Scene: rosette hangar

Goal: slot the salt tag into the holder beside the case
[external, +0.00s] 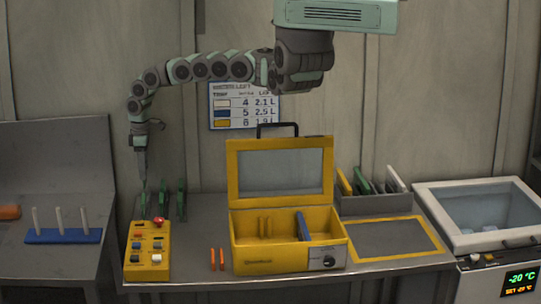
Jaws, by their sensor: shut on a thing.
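My gripper (143,180) points down at the left of the bench, behind the yellow button box. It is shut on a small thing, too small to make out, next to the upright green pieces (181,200). I cannot tell whether this is the salt tag. The yellow case (245,255) stands open at the middle of the bench, its windowed lid raised. Inside are yellow posts and a blue upright plate (303,226). A grey holder (375,205) stands right of the case, with yellow, green and white flat pieces upright in it.
The yellow button box (148,258) stands at the front left. Two orange sticks (217,259) stand between it and the case. A yellow-framed grey panel (390,241) lies at right. A freezer (478,215) adjoins the right; a blue peg base (64,236) is far left.

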